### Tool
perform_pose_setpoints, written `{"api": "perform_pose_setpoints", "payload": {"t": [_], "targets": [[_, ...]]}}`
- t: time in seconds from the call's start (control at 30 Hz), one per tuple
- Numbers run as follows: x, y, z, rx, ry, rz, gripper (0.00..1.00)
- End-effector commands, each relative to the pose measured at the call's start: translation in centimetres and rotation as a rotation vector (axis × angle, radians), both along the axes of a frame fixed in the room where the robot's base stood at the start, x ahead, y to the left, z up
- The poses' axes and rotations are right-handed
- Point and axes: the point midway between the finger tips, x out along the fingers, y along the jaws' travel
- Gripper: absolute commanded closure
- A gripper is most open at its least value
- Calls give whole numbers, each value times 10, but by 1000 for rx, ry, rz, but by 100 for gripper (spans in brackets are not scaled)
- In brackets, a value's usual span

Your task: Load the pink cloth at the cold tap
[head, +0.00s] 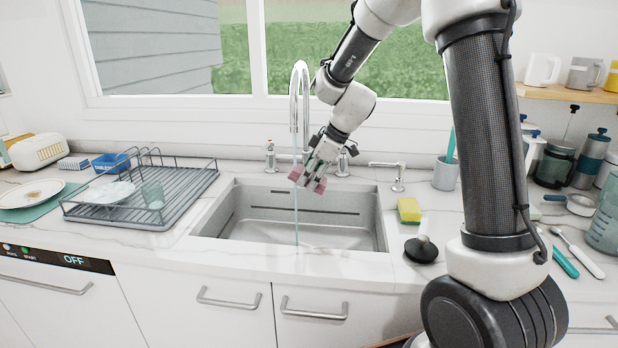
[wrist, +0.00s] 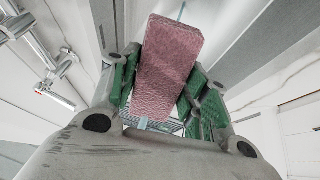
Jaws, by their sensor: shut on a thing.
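The pink cloth (wrist: 166,62) is a folded, textured block between the green-padded fingers of my gripper (wrist: 160,90), which is shut on it. In the head view my gripper (head: 309,176) points down over the sink basin (head: 240,240), with the pink of the cloth (head: 320,185) at its tips. The chrome gooseneck tap (head: 300,85) runs a thin stream of water (head: 296,215) into the basin. The stream passes across or right beside the cloth; I cannot tell if they touch. A red-marked tap handle (head: 269,157) stands left and another handle (head: 343,160) right of the spout.
A dish rack (head: 185,190) with dishes stands left of the sink. Right of it are a soap dispenser (head: 399,178), a yellow sponge (head: 409,210), a dark round-headed brush (head: 421,249) and a grey cup (head: 445,174). The basin floor looks clear.

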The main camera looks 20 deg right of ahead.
Motion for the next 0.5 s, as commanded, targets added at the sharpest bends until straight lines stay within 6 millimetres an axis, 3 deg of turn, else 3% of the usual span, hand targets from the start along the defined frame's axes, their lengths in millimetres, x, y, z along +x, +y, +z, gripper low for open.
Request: {"api": "perform_pose_setpoints", "payload": {"t": [0.5], "targets": [[-44, -9, 1, 0, 0, 0, 73]]}}
